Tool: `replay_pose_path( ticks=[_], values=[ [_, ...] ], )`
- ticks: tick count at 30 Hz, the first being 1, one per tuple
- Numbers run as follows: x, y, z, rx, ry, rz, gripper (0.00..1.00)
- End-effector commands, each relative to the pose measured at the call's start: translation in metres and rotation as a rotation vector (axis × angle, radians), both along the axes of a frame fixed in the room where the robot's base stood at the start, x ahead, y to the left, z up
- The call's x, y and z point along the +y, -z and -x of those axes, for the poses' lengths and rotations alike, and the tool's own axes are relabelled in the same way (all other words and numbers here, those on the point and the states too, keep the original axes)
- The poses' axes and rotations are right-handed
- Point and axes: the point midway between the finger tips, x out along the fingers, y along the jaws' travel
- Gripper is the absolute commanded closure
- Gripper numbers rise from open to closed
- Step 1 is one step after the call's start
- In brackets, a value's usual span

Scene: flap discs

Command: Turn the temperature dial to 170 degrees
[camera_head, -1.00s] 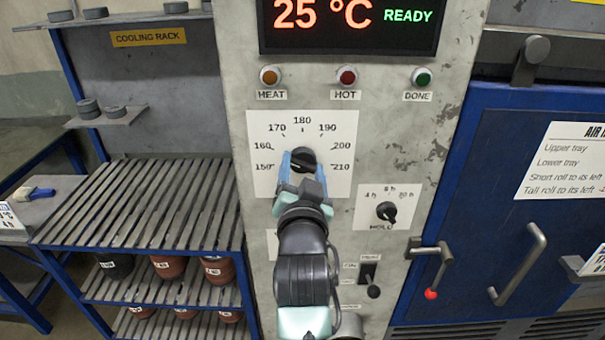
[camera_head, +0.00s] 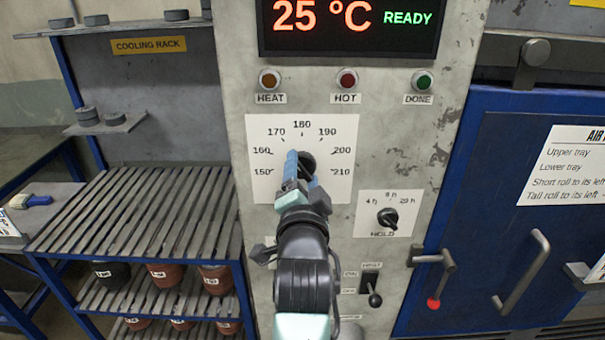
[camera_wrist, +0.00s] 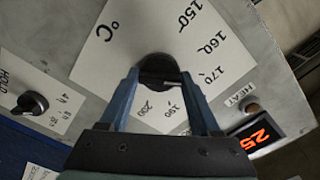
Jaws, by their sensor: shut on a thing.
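The temperature dial is a dark round knob (camera_head: 307,161) on a white scale plate (camera_head: 256,190) marked from 150 to 210. My gripper (camera_head: 301,168) reaches it from below in the head view. In the wrist view, the blue fingers (camera_wrist: 160,78) stand on both sides of the knob (camera_wrist: 157,68) and are shut on it. A pale line on the knob points to the right there, roughly toward the 170 side. Its exact reading is unclear, and a finger covers the 180 mark in that view.
The display (camera_head: 350,22) reads 25 °C and READY above three lamps. A HOLD knob (camera_head: 387,218) and a lever switch (camera_head: 372,289) sit lower right of the dial. The blue door (camera_head: 490,190) with its handles is at right, the cooling rack (camera_head: 135,215) at left.

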Motion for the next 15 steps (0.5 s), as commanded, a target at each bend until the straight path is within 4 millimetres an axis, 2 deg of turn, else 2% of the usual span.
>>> replay_pose_path(
  ticks=[10,11,15],
  values=[
    [-0.0002,-0.0006,0.0000,-0.001,0.001,-0.002,0.92],
    [-0.0002,-0.0006,0.0000,-0.001,0.001,-0.002,0.33],
    [-0.0002,-0.0005,0.0000,-0.001,0.001,-0.001,0.08]
  ],
)
